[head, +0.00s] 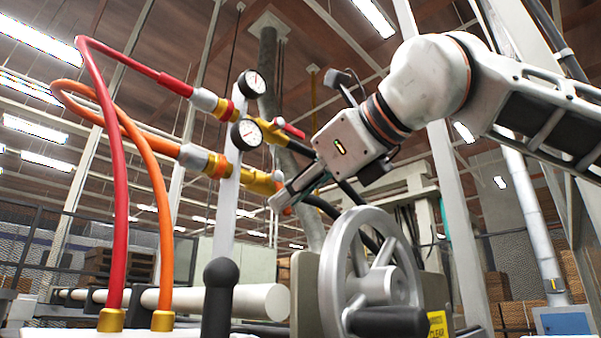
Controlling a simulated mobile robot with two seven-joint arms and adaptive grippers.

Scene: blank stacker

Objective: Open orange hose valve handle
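The orange hose (160,190) loops up from a brass fitting at the lower left and joins the lower brass valve (259,181) on the white upright pipe. A small orange piece (287,211), perhaps part of that valve's handle, shows just under my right fingertips; the rest of the handle is hidden. My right gripper (283,198) reaches in from the right, its fingers seen side-on beside the lower valve's right end. I cannot tell whether they are open or touching the handle. My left gripper is not in view.
The red hose (117,180) runs to the upper brass valve with its red handle (293,130). Two gauges (246,134) sit by the pipe.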

